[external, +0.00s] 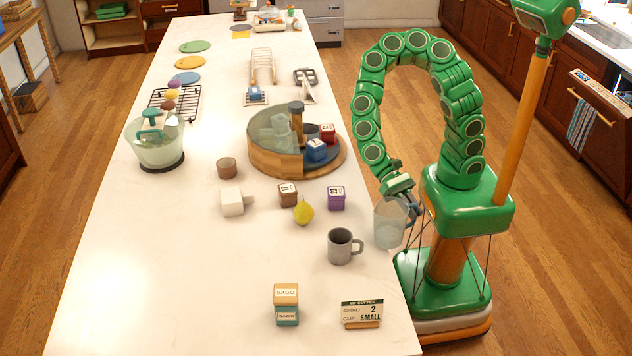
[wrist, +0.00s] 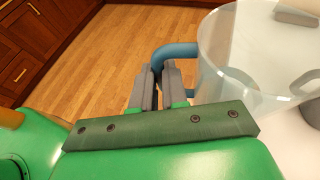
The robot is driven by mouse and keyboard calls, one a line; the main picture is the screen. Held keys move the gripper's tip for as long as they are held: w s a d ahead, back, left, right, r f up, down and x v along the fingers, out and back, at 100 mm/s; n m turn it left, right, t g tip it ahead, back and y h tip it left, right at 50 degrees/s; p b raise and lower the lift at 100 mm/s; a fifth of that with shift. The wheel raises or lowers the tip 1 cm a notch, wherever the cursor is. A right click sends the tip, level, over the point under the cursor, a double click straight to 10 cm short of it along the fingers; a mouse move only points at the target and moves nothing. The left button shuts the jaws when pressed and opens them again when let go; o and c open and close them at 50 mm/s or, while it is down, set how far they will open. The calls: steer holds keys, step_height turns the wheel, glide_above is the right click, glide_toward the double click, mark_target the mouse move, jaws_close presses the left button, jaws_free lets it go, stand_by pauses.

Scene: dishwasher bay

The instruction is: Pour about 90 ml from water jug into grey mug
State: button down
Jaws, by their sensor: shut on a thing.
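The water jug (external: 389,224) is a clear jug with a blue handle, near the right edge of the white counter. My gripper (external: 410,207) is shut on its handle; in the wrist view the grey fingers (wrist: 157,84) close around the blue handle (wrist: 178,52). The jug (wrist: 232,60) looks roughly upright there. Its water level cannot be made out. The grey mug (external: 340,246) stands upright on the counter just left of the jug, its handle towards the jug. Whether the jug touches the counter is hard to tell. The mug's inside is mostly hidden.
A yellow pear (external: 303,211), a purple box (external: 336,197) and a brown box (external: 288,194) stand behind the mug. Stacked sago boxes (external: 286,304) and a coffee sign (external: 361,313) stand in front. A round tray (external: 333,163) is farther back. The counter's left front is clear.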

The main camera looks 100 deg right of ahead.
mark_target(396, 199)
steer(key=shift+w, duration=0.1)
stand_by(0.3)
steer(key=shift+w+r+m, duration=0.2)
steer(key=shift+w+m, duration=0.05)
steer(key=shift+m, duration=0.05)
steer(key=shift+w+a+r+m+g, duration=0.25)
steer(key=shift+w+r+m+g, duration=0.35)
steer(key=shift+w+r, duration=0.25)
steer(key=shift+w+a+r+m+g, duration=0.2)
steer(key=shift+w+r+m+g, duration=0.2)
steer(key=shift+w+r+m, duration=0.4)
steer(key=shift+w+a+r+m+g, duration=0.25)
steer(key=shift+w+r+m+g, duration=0.3)
steer(key=shift+w+r, duration=0.35)
steer(key=w+r+m+g+y, duration=0.1)
steer(key=w+r+m, duration=0.2)
steer(key=r+m, duration=0.1)
steer(key=shift+w+a+r+g, duration=0.35)
steer(key=shift+w+a+r, duration=0.05)
steer(key=shift+a+r, duration=0.1)
steer(key=shift+w+r, duration=0.2)
steer(key=shift+r, duration=0.05)
steer(key=shift+w+r+m+g+p, duration=0.3)
steer(key=shift+m, duration=0.15)
steer(key=shift+w+a+r+m+y, duration=0.2)
steer(key=shift+w+r+m+y, duration=0.2)
steer(key=shift+w+r+m, duration=0.2)
